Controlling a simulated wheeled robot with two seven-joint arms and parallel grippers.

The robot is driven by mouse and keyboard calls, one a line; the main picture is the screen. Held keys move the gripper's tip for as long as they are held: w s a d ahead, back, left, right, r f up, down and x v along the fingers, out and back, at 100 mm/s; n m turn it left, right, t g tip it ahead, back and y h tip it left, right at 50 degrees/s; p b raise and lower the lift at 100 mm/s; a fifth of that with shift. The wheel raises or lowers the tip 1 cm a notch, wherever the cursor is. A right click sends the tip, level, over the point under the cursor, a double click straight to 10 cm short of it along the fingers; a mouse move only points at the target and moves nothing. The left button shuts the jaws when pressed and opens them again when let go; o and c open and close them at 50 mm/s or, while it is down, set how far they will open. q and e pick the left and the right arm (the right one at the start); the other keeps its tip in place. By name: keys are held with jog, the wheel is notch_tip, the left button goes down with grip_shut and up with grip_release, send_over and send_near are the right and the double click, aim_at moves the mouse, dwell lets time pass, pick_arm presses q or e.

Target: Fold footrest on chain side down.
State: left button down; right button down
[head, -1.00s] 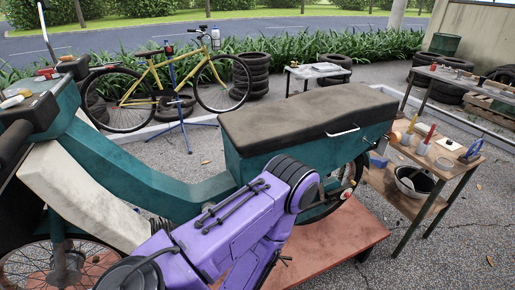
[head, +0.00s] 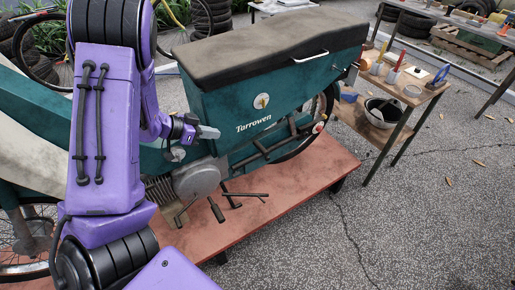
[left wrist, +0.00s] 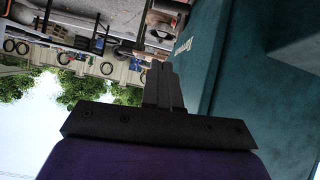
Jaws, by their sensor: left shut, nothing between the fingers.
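The teal moped (head: 215,110) with a dark seat stands on a red platform (head: 300,185). Its side panel reads "Tarrowen". Low on this side, by the grey engine cover (head: 197,180), dark bars and pegs (head: 243,194) stick out; I cannot tell for certain which is the footrest or how it is folded. My left gripper (head: 208,132) is shut and empty, above the engine cover and in front of the teal body. In the left wrist view its closed fingers (left wrist: 163,88) are beside the teal panel (left wrist: 215,75). My right gripper is not in view.
A wooden side table (head: 405,90) with tools and a bucket (head: 382,112) stands behind the moped at right. My left arm hides part of the moped's middle. The paved ground (head: 420,220) at front right is clear.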

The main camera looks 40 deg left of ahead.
pick_arm(q)
send_over(258, 147)
jog(key=s, duration=0.3)
notch_tip(258, 147, down, 10)
jog(key=f, duration=0.1)
jog(key=d+f, duration=0.1)
jog(key=f+p, duration=0.1)
jog(key=shift+w+d, duration=0.15)
jog(key=shift+w, duration=0.1)
jog(key=shift+w+f, duration=0.1)
jog(key=shift+f, duration=0.55)
jog(key=shift+d, duration=0.1)
